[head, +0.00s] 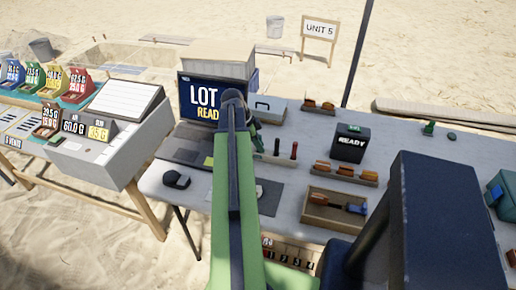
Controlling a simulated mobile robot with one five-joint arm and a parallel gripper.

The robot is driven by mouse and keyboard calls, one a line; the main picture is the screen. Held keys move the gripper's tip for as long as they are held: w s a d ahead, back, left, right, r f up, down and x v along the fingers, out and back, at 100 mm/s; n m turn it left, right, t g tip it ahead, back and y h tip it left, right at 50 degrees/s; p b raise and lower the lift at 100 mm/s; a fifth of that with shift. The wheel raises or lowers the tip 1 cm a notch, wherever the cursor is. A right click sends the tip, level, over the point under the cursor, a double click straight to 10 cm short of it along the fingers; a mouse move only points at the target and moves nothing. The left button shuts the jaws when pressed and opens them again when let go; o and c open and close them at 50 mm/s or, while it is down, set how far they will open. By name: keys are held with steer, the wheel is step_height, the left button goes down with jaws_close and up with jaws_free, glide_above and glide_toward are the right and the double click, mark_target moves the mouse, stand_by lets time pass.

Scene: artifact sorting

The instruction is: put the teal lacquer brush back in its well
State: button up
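My green arm reaches up the middle of the picture to a dark end (235,98) in front of the laptop. The fingers of my gripper are not clear there, so I cannot tell whether it is open or holds something. Just right of the arm is a low rack (270,159) with a small green upright piece (258,143), a dark upright piece (277,147) and a red-topped one (294,150). I cannot tell whether the green piece is the teal lacquer brush or which well is its own. My arm hides part of this area.
A wooden tray (311,213) holds a blue-and-orange tool (343,207). A dark box reading READY (350,143) stands behind it. Wooden racks (345,174) hold orange-brown pieces. The laptop (212,98) and mouse (176,180) are left. My dark body part covers the lower right.

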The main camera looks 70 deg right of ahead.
steer(key=o, duration=0.4)
steer(key=shift+c, duration=0.2)
steer(key=shift+w+r+p, duration=0.1)
steer(key=shift+r+p, duration=0.5)
steer(key=shift+r, duration=0.05)
steer(key=p+v, duration=1)
steer(key=v, duration=0.1)
